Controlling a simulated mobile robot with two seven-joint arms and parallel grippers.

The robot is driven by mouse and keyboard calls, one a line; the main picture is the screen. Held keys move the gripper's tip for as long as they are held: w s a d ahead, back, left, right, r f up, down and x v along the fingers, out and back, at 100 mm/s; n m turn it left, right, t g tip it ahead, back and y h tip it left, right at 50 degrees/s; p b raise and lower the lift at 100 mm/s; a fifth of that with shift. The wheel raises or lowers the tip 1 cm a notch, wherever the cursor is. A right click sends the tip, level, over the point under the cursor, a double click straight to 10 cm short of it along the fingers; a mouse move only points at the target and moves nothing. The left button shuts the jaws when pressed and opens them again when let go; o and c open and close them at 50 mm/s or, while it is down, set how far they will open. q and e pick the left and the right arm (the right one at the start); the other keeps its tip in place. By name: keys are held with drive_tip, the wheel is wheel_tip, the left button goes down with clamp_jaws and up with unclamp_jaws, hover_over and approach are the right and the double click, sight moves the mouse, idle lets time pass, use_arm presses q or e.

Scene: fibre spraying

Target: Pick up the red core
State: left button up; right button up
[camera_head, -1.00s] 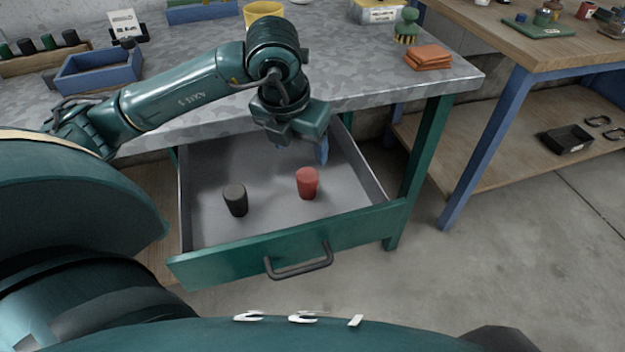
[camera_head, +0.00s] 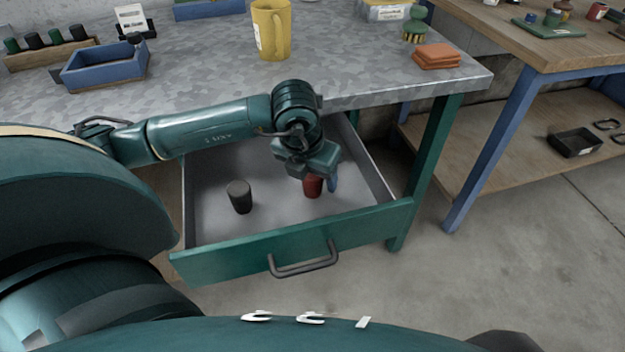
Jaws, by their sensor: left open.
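The red core (camera_head: 313,188) stands upright in the open drawer (camera_head: 230,247), right of its middle. Its top is hidden behind my left gripper (camera_head: 320,184). The other finger is hard to make out, and I cannot tell whether the fingers touch the core. A black core (camera_head: 240,197) stands upright in the drawer to the left of the red one. My right gripper is not in view.
The drawer has low walls and a dark front handle (camera_head: 304,262). The grey worktop (camera_head: 200,75) lies above and behind it, with a yellow mug (camera_head: 271,30), a blue tray (camera_head: 105,64) and orange cloths (camera_head: 436,56). The drawer floor around the black core is free.

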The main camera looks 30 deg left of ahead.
use_arm(q)
drive_tip(key=shift+c, duration=0.5)
drive_tip(key=c, duration=1)
